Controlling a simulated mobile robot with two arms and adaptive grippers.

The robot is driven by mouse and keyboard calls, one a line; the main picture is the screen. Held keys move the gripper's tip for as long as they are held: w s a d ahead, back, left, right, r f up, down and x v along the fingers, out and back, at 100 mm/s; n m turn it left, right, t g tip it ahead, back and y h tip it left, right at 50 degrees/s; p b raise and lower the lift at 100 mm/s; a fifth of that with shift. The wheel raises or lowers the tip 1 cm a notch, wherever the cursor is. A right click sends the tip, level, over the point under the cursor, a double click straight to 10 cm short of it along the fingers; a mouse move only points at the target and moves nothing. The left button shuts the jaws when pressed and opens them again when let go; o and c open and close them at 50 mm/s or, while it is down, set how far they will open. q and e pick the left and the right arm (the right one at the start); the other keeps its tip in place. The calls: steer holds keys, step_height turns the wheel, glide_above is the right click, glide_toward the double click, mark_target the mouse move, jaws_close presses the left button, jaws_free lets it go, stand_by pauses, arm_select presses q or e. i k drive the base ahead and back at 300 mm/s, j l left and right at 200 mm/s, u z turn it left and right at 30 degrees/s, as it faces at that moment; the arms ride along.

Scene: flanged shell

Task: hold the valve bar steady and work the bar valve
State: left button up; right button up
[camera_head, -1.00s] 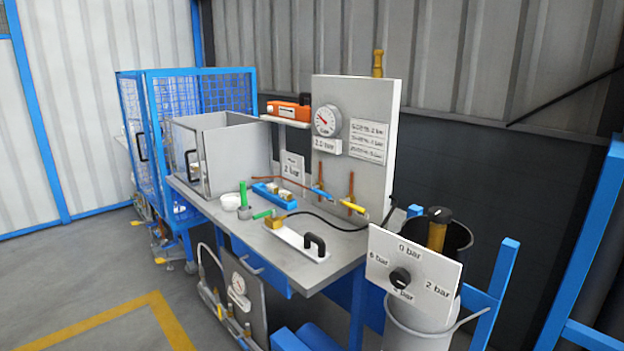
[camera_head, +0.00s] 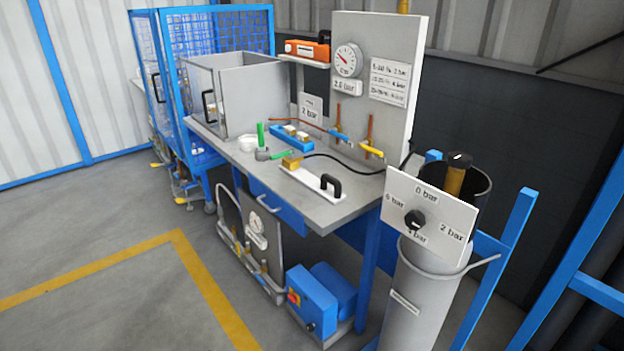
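A white bar with a black handle (camera_head: 330,185) lies on the grey workbench (camera_head: 352,207), near its front right corner. A brass block (camera_head: 292,162) sits at the bar's far left end, with a black hose running from it towards the upright panel (camera_head: 385,50). On that panel are a round gauge (camera_head: 347,60), a blue-handled valve (camera_head: 339,136) and a yellow-handled valve (camera_head: 371,150). A green-handled fitting (camera_head: 261,140) stands on the bench to the left of the bar. I cannot tell which part is the bar valve. Neither of my grippers shows.
A dial plate (camera_head: 430,215) marked in bar is mounted on a grey cylinder (camera_head: 415,300) at the bench's right. A blue pump unit (camera_head: 312,300) stands on the floor under the bench. An open metal box (camera_head: 250,95) and blue cage (camera_head: 205,45) are at left. Floor at front left is clear.

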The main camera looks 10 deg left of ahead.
mark_target(290, 152)
steer(key=z, duration=0.4)
steer(key=i+j+z, duration=0.25)
steer(key=j+z, duration=0.3)
steer(key=i+j+z, duration=0.25)
steer(key=j, duration=0.25)
steer(key=i+j, duration=0.15)
steer(key=j, duration=0.6)
steer(key=i+j+z, duration=0.15)
steer(key=j, duration=1.3)
steer(key=i+j+z, duration=0.15)
steer(key=j, duration=0.6)
